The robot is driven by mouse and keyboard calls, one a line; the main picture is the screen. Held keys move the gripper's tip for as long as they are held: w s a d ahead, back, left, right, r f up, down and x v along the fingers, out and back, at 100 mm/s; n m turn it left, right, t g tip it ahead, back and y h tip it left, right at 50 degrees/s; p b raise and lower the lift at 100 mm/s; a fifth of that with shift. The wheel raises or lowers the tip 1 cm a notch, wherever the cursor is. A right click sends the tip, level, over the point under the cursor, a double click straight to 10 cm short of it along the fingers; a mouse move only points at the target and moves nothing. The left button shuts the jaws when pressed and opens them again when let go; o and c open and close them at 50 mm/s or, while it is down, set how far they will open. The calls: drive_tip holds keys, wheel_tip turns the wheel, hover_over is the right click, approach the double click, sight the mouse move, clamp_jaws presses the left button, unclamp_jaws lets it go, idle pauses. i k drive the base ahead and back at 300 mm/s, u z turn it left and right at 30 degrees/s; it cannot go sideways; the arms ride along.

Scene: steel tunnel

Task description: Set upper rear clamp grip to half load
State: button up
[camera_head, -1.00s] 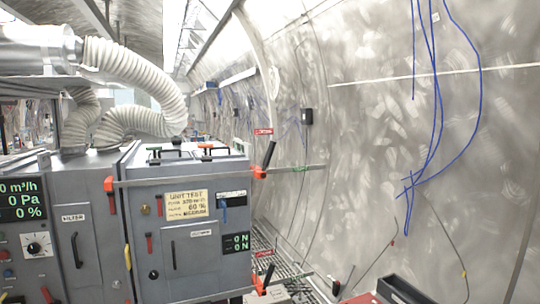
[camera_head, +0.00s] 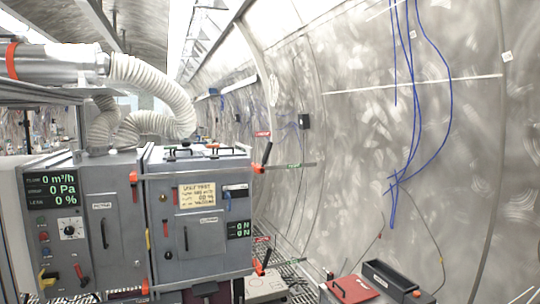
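The upper clamp handle (camera_head: 264,154), black with a red-orange base, sits at the right edge of the grey cabinet (camera_head: 180,265), below a small red label (camera_head: 262,134). It tilts up to the right, beside a grey bar that runs right to a green mark. A similar lower clamp handle (camera_head: 263,262) sits below it under another red label. The small display (camera_head: 238,230) on the cabinet front shows two green lines that seem to read 0 N. Which clamp is the rear one is not readable. My gripper is not in view.
A ribbed white hose (camera_head: 160,82) arches above the cabinet. A larger display (camera_head: 51,188) at left reads 0 m³/h, 0 Pa and 0 %. A red-lidded box (camera_head: 352,289) and a dark tray (camera_head: 392,280) stand at lower right. Blue cables (camera_head: 412,110) hang along the curved steel wall.

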sight(269, 144)
drive_tip(key=u, duration=0.4)
drive_tip(key=i, duration=1.2)
drive_tip(key=z, duration=0.25)
